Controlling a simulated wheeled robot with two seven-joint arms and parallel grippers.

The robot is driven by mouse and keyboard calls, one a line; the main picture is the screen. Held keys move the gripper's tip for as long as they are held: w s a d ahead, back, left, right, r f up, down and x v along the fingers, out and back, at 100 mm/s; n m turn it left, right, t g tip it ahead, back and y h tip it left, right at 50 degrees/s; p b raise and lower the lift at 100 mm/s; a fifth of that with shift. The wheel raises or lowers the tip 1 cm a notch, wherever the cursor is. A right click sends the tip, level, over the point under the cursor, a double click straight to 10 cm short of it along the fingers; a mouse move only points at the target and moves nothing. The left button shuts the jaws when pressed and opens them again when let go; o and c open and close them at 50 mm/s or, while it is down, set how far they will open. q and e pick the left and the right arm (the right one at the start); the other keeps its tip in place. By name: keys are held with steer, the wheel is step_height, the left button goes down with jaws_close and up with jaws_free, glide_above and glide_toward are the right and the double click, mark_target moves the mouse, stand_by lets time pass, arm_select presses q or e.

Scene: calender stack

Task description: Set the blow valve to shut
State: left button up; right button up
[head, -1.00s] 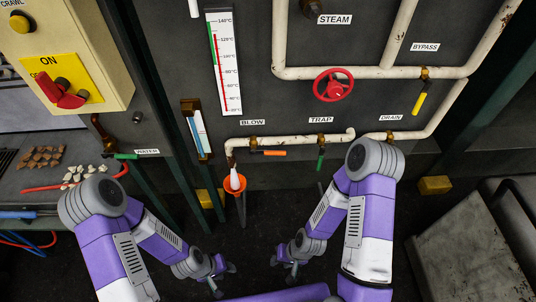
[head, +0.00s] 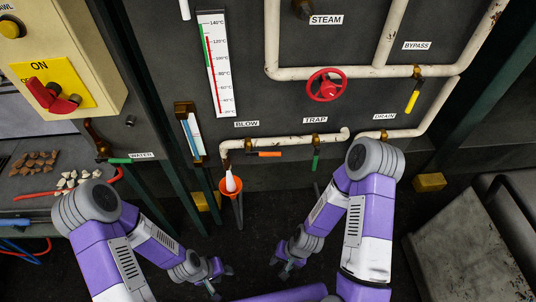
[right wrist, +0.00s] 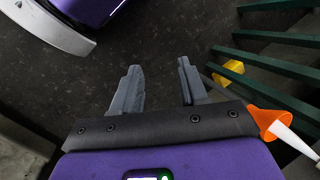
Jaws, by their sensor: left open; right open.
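The blow valve (head: 265,154) has an orange lever under the "BLOW" label (head: 247,124), on the low white pipe of the dark panel. Its lever points right, roughly level and along the pipe. My left gripper (head: 220,280) is open and empty, low in the head view, below and left of the valve. My right gripper (head: 280,268) is open and empty, below the valve and slightly right of it. In the right wrist view its two fingers (right wrist: 160,78) stand apart with only dark floor between them. Neither gripper touches the valve.
Beside it are the green trap lever (head: 316,160), drain valve (head: 384,135), red steam handwheel (head: 326,85) and yellow bypass lever (head: 412,101). An orange funnel (head: 231,189) stands under the pipe's left end. A grey cabinet (head: 470,245) is at right. Dark floor lies between.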

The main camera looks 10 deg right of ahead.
mark_target(276, 155)
steer(key=w+a+r+m+t+y, duration=0.1)
steer(key=w+r+m+t+y, duration=0.5)
steer(key=m, duration=2)
steer(key=w+d+r+m+t, duration=0.2)
steer(key=w+d+r+m, duration=0.1)
steer(key=w+r+m, duration=0.2)
steer(key=w+d+r+m+t, duration=0.2)
steer(key=w+r+m, duration=0.3)
steer(key=w, duration=0.3)
steer(key=w+d+r+m+t+b, duration=0.1)
steer(key=w+d+r+m+t, duration=0.2)
steer(key=w+r+m, duration=0.2)
steer(key=shift+w+d+m, duration=0.4)
steer(key=shift+w+m, duration=0.2)
steer(key=shift+w, duration=0.05)
steer(key=b+x, duration=0.2)
steer(key=x, duration=0.5)
steer(key=shift+w+a+b, duration=0.1)
steer(key=shift+a+b, duration=0.05)
steer(key=shift+b, duration=0.15)
steer(key=shift+r, duration=0.1)
jaws_close()
